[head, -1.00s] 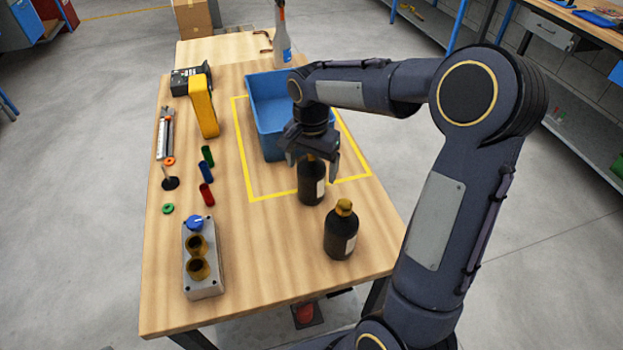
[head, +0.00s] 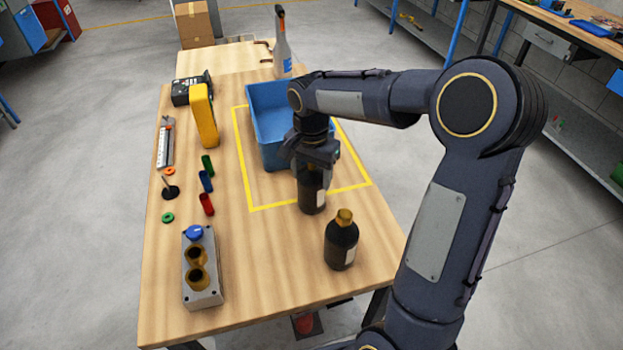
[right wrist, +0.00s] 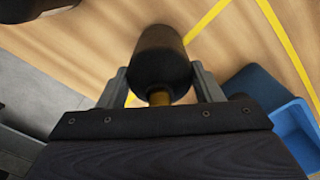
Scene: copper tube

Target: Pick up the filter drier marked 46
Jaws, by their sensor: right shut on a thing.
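Two dark bottle-shaped filter driers with brass tops and pale labels are on the wooden table (head: 265,285). One drier (head: 314,203) stands at the front edge of the yellow taped outline, below my right gripper (head: 312,178). The gripper's fingers are shut on its sides; it also shows between the fingers in the right wrist view (right wrist: 160,65). The other drier (head: 341,243) stands upright nearer the front. No number can be read on either label. My left gripper is not in view.
A blue bin (head: 268,125) stands just behind the held drier. A yellow case (head: 203,115), small coloured tubes (head: 206,180) and a grey box with brass fittings (head: 201,268) are on the left. The front middle is clear.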

